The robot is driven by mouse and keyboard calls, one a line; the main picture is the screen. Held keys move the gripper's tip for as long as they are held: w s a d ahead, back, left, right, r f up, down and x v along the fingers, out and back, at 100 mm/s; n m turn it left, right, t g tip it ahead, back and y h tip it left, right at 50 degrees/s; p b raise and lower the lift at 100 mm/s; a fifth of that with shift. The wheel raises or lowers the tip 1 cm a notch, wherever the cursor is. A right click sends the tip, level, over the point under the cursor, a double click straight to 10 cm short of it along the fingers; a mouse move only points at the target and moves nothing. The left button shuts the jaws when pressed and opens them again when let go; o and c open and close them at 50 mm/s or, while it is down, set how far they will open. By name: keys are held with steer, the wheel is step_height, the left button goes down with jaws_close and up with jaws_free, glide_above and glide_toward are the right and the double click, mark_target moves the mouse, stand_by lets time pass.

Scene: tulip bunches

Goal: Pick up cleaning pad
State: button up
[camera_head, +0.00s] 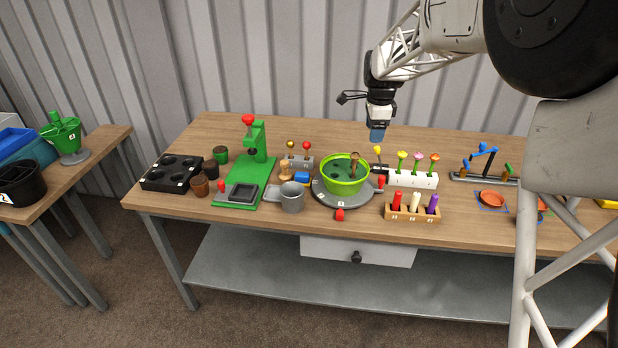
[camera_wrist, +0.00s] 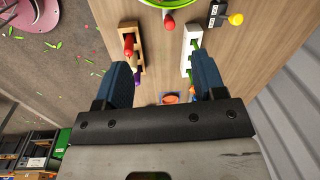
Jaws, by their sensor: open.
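My gripper (camera_head: 377,136) is above the back of the wooden table, behind the white flower block, with nothing held. In the wrist view its two blue fingers are wide apart (camera_wrist: 164,78). I cannot tell for sure which thing is the cleaning pad.
The green bowl (camera_head: 345,175) stands on a round base at mid-table. The white flower block (camera_head: 413,179) and a wooden rack (camera_head: 412,212) with coloured sticks stand to its right. A green press (camera_head: 254,160) and black tray (camera_head: 171,173) stand left. The table's back strip is mostly clear.

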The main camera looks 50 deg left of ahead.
steer(key=s+a+f, duration=0.5)
steer(key=a+f, duration=0.3)
steer(key=a, duration=0.3)
steer(key=m, duration=0.2)
glide_above(302, 174)
steer(key=shift+g+h, duration=0.3)
steer(key=shift+h, duration=0.1)
steer(key=f, duration=0.7)
steer(key=shift+w+a+f, duration=0.15)
steer(key=shift+a+f, duration=0.1)
steer(key=shift+f, duration=1.25)
steer(key=shift+f, duration=0.1)
steer(key=shift+d+f, duration=0.15)
steer(key=shift+f, duration=2.4)
